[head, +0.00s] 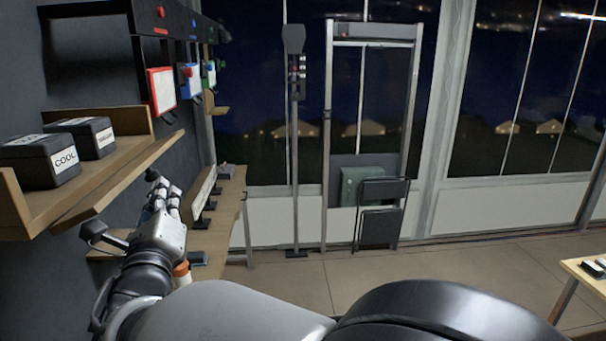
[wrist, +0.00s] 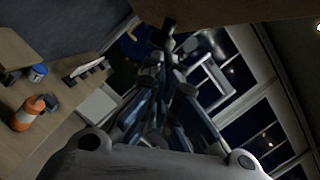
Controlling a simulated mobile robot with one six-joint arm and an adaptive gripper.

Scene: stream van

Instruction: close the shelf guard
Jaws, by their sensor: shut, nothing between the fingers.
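The shelf guard (head: 118,183) is a long wooden board along the front of the wall shelf (head: 90,178) at the left of the head view. It sits low and leans outward from the shelf, leaving the shelf front open. Two dark boxes, one labelled COOL (head: 45,160) and another behind it (head: 88,138), stand on the shelf. My gripper (head: 153,177) is shut and empty, just below and beside the guard's far half. In the wrist view my gripper (wrist: 168,32) points up toward a brown wooden surface (wrist: 225,12). I cannot tell whether it touches the wood.
A lower wooden bench (head: 228,205) runs along the wall, with an orange-and-white bottle (head: 181,272) near my arm. Coloured hanging frames (head: 162,88) are above the far shelf end. A folded chair (head: 380,215) stands at the back; open floor lies right.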

